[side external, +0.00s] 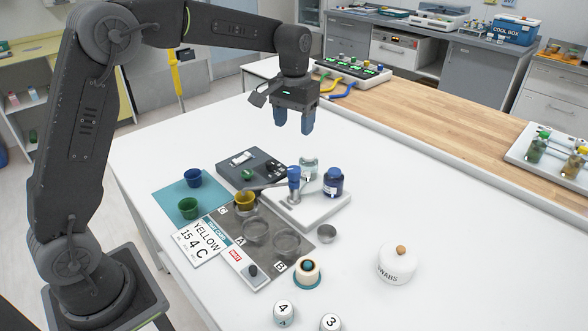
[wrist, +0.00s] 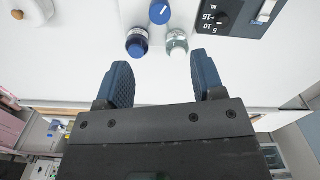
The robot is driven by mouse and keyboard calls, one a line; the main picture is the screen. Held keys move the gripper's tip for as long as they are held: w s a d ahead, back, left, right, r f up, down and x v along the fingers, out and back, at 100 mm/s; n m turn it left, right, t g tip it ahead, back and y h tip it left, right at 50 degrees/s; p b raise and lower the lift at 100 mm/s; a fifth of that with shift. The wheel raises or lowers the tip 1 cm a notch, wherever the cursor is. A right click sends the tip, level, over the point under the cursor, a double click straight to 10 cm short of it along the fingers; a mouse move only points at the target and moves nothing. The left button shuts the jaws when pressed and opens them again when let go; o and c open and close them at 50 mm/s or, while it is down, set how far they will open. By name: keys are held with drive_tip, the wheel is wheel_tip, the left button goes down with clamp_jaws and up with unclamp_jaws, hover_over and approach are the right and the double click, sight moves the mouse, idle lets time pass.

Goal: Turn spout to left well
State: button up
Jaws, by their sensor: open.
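The spout (side external: 265,186) is a thin grey arm reaching left from a post with a blue knob (side external: 294,174). Its far end appears above or close to the yellow cup (side external: 245,203); the exact overlap cannot be told. Two clear round wells sit on the grey mat in front: the left well (side external: 257,231) near label A and the right well (side external: 287,243) near label B. My gripper (side external: 294,126) is open and empty, high above and behind the knob, touching nothing. In the wrist view the knob (wrist: 159,12) shows at the top edge, beyond my open fingers; the spout is hidden there.
A dark blue bottle (side external: 333,182) and a clear bottle (side external: 309,168) stand close beside the post. A black dial box (side external: 250,168) lies behind left. Blue (side external: 193,178) and green (side external: 188,207) cups stand on a teal mat. A swab jar (side external: 397,263) is at front right.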

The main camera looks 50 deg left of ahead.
sight(294, 168)
wheel_tip(294, 168, down, 13)
drive_tip(key=shift+f, duration=0.2)
idle(0.4)
clamp_jaws()
idle(0.4)
